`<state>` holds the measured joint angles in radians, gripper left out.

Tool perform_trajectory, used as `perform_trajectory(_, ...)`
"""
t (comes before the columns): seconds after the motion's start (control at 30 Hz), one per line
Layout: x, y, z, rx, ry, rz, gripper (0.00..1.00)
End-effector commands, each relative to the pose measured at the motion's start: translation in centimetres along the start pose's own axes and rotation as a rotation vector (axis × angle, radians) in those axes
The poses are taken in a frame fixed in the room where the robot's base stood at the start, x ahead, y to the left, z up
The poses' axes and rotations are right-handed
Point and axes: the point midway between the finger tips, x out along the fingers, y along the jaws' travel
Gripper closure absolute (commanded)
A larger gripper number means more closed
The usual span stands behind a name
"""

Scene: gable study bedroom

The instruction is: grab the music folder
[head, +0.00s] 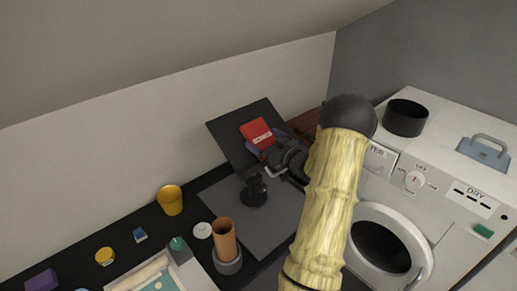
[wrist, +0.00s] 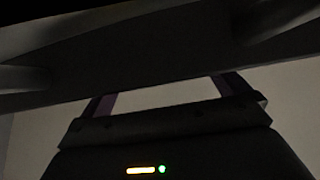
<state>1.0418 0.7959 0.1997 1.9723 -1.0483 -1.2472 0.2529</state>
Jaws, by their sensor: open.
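A red folder with a white label (head: 257,132), which I take for the music folder, rests against a tilted black panel (head: 228,137) at the back of the dark desk. My gripper (head: 261,150) is at the folder's lower edge, with purplish fingers partly hidden by the wrist. In the wrist view the two fingers of my gripper (wrist: 166,92) stand apart, with a pale gap between them. A dark slanting shape (wrist: 150,65) crosses just beyond the fingertips; I cannot tell what it is. Whether the fingers touch the folder cannot be seen.
Below my gripper a black knobbed stand (head: 254,195) is on a grey mat (head: 279,222). A brown cylinder (head: 224,240), yellow cup (head: 170,200) and white disc (head: 202,230) stand left. A washer-dryer (head: 440,215) bearing a black pot (head: 405,118) is at right. The ceiling slopes overhead.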

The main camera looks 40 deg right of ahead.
Motion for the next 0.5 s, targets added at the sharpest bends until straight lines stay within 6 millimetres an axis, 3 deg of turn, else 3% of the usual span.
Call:
perform_trajectory(0.13,-0.09,0.08,-0.14,0.000,0.000,0.002,0.02)
perform_trajectory(0.33,-0.03,0.00,-0.14,0.000,0.000,0.000,0.41)
perform_trajectory(0.5,0.06,-0.12,-0.20,0.000,0.001,-0.002,0.42)
